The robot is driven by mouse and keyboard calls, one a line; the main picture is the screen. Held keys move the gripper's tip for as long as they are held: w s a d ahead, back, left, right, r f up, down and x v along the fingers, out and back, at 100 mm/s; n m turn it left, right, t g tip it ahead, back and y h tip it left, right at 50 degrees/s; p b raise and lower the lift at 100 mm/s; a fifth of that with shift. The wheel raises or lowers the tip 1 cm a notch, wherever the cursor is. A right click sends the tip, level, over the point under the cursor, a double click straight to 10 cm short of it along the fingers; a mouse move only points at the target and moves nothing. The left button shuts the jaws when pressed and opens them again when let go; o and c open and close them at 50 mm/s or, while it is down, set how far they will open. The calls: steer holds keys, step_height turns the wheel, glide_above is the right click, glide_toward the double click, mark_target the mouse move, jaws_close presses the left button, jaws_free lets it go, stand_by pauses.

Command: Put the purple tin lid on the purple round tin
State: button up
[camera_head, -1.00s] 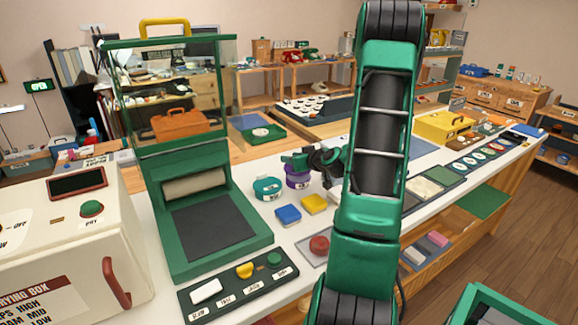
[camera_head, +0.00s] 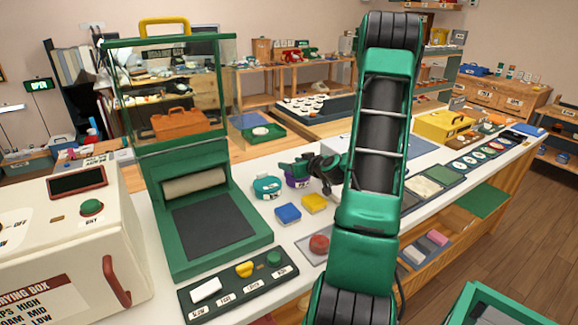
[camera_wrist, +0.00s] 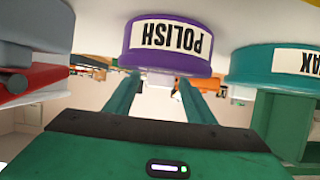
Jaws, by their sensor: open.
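The purple round tin (camera_wrist: 170,42) with a POLISH label fills the upper middle of the wrist view, upside down there. A purple rim with a pale knob runs along its top side; it looks like the purple tin lid (camera_wrist: 172,66) seated on the tin, but I cannot be sure. My gripper (camera_wrist: 158,85) is open, its two fingers apart on either side of the pale knob, with nothing clearly held. In the head view my gripper (camera_head: 310,168) is over the purple tin (camera_head: 296,181) and hides most of it.
A teal tin (camera_head: 267,187) stands close to the left of the purple one; it also shows in the wrist view (camera_wrist: 275,65). The green press (camera_head: 210,230) stands further left.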

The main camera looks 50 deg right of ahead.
steer(key=shift+r, duration=0.1)
